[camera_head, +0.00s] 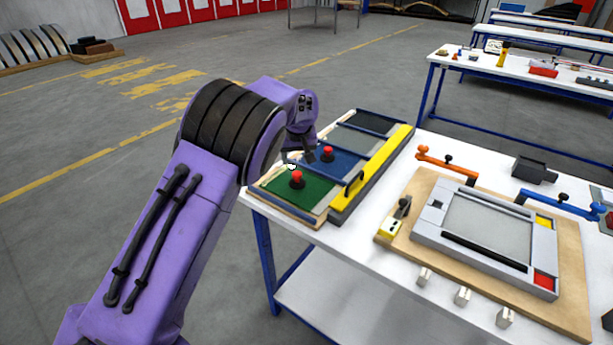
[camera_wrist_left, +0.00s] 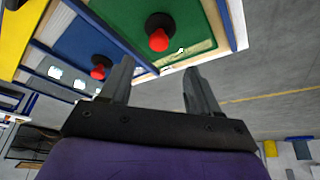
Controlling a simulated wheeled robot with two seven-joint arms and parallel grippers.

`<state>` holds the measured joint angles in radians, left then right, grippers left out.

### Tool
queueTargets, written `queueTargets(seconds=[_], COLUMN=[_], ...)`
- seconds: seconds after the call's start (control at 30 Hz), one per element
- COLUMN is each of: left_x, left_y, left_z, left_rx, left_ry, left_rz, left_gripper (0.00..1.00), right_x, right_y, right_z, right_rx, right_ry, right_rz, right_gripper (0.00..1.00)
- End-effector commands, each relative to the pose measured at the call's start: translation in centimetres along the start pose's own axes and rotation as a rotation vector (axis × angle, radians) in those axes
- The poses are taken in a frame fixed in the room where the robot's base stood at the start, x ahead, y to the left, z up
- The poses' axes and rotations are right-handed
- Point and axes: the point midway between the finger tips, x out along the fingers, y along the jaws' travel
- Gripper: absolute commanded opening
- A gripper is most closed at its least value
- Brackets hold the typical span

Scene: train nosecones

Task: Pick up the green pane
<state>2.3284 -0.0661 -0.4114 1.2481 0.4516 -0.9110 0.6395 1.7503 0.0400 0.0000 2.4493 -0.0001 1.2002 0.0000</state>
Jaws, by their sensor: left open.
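The green pane (camera_head: 296,191) lies in the near compartment of a tray on the table's left end. It has a black knob with a red top (camera_head: 297,178). In the left wrist view the green pane (camera_wrist_left: 195,22) is at the top, its red knob (camera_wrist_left: 158,38) above the gap between the fingers. My left gripper (camera_head: 299,161) hangs over the tray, by the blue and green panes; in the left wrist view its fingers (camera_wrist_left: 158,88) are apart with nothing between them. The arm partly hides the tray's left side. My right gripper is not in view.
The blue pane (camera_head: 331,162) with its own red knob sits beside the green one, and a grey pane (camera_head: 360,139) lies beyond. A yellow bar with a black handle (camera_head: 371,172) runs along the tray. A wooden board with a grey frame (camera_head: 487,228) lies to the right.

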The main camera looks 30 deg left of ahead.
Motion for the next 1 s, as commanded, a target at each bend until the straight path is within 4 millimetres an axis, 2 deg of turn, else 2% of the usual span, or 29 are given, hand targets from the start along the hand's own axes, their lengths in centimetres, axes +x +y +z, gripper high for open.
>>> queueTargets(seconds=[0.07, 0.23, 0.37, 0.6, 0.7, 0.9, 0.97, 1.0], left_x=[0.5, 3.7, 5.1, 9.1, 10.1, 10.3, 10.3, 10.3], left_y=[-0.1, -0.1, 0.0, 0.5, 0.5, 0.5, 0.5, 0.5], left_z=[0.0, 0.1, 0.0, 0.1, 0.1, 0.1, 0.1, 0.1], left_rx=[0.001, 0.003, 0.003, 0.003, 0.002, 0.002, 0.002, 0.002], left_ry=[-0.011, -0.013, -0.011, -0.012, -0.01, -0.009, -0.009, -0.009], left_rz=[-0.008, -0.01, -0.009, -0.01, -0.008, -0.007, -0.007, -0.007], left_gripper=[0.62, 0.62, 0.62, 0.62, 0.62, 0.62, 0.46, 0.33], right_x=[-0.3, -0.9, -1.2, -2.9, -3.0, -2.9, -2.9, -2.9], right_y=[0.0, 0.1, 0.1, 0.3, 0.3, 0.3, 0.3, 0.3], right_z=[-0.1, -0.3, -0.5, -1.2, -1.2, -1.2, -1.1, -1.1], right_rx=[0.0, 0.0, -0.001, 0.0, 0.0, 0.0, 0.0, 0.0], right_ry=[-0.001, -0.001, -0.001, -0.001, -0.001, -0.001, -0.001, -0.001], right_rz=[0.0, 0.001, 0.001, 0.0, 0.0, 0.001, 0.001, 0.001], right_gripper=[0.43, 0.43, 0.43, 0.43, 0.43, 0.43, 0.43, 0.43])
